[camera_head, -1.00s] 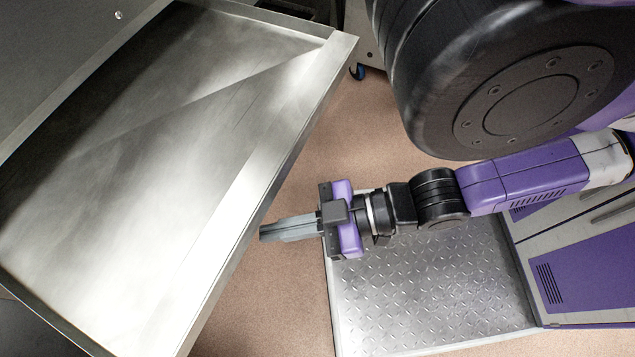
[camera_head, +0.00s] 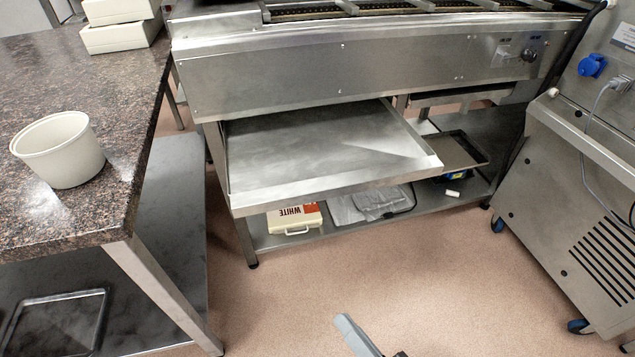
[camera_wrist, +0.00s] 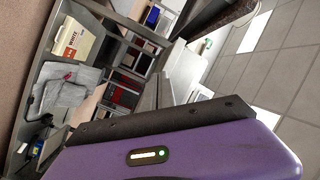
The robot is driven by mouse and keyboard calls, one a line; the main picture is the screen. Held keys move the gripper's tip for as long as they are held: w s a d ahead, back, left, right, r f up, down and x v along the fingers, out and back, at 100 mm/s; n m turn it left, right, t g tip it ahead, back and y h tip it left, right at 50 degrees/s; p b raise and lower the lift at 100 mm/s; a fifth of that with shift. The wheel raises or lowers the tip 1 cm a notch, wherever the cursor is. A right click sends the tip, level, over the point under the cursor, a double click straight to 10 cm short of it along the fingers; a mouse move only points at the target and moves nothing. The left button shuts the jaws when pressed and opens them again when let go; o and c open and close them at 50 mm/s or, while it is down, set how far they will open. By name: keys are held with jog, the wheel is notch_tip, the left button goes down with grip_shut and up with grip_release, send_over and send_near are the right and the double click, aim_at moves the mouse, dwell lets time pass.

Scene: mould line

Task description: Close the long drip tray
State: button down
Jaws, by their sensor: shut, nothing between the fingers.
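The long drip tray (camera_head: 310,148) is a wide, shallow steel tray under the steel machine in the head view. It is pulled out, with its front lip (camera_head: 340,187) standing well forward of the machine's front panel. My gripper (camera_head: 345,322) shows only by its grey fingers at the bottom edge of the head view. It is shut and empty, over the floor in front of the tray and apart from it. In the wrist view my purple gripper body fills the bottom; I cannot make out the tray there for certain.
The machine (camera_head: 340,75) has a lower shelf (camera_head: 340,225) with a white box (camera_head: 295,218) and grey cloths (camera_head: 368,203). A granite-topped table (camera_head: 90,190) with a white tub (camera_head: 60,150) stands at left. A wheeled steel cabinet (camera_head: 570,200) stands at right. The floor between is clear.

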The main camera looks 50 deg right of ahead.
jog(key=w+d+r+m+g+h+p, duration=0.2)
jog(key=w+d+r+m+h+p, duration=0.4)
jog(key=m+p, duration=0.6)
send_near(311, 198)
jog(key=x, duration=0.6)
jog(key=shift+w+d+r, duration=0.1)
jog(key=shift+w+d, duration=0.2)
